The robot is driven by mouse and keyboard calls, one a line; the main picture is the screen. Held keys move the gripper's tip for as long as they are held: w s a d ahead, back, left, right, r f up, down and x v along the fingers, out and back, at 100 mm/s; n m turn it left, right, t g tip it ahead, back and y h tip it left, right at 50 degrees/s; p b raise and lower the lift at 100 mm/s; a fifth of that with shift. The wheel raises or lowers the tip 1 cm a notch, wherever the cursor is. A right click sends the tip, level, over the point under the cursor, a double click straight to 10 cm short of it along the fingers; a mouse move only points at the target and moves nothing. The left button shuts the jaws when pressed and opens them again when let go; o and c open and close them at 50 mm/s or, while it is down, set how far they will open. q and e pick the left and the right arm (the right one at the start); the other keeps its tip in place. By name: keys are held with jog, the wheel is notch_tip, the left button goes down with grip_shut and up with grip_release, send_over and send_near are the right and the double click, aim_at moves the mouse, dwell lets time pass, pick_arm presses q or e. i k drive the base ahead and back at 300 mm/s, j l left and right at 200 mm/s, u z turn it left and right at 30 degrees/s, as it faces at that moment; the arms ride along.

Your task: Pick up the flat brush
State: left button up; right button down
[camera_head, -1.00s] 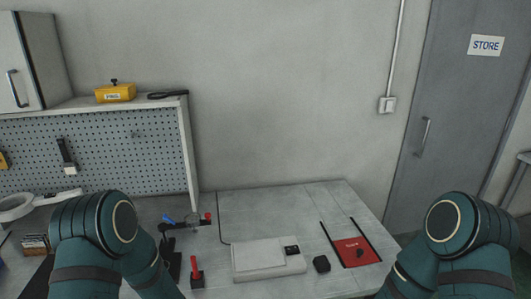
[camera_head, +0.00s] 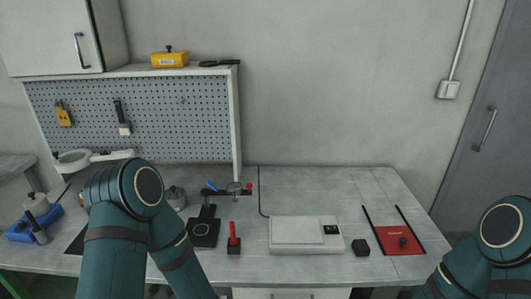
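A flat brush (camera_head: 122,117) with a dark handle and pale bristles hangs upright on the pegboard (camera_head: 170,102), left of its middle, bristles down. Both my arms show only as teal links, the left at the lower left and the right at the lower right corner. Neither gripper is in view. The left arm's links stand below the brush in the picture, apart from it.
A grey bench (camera_head: 330,187) runs along the wall. A yellow box (camera_head: 170,59) sits on the shelf. A cabinet (camera_head: 65,38) hangs upper left.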

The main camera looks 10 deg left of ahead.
aim_at(124, 128)
jog(key=u, duration=0.45)
jog(key=k+u, duration=0.15)
jog(key=u, duration=0.3)
jog(key=k+u, duration=0.1)
jog(key=u, duration=0.3)
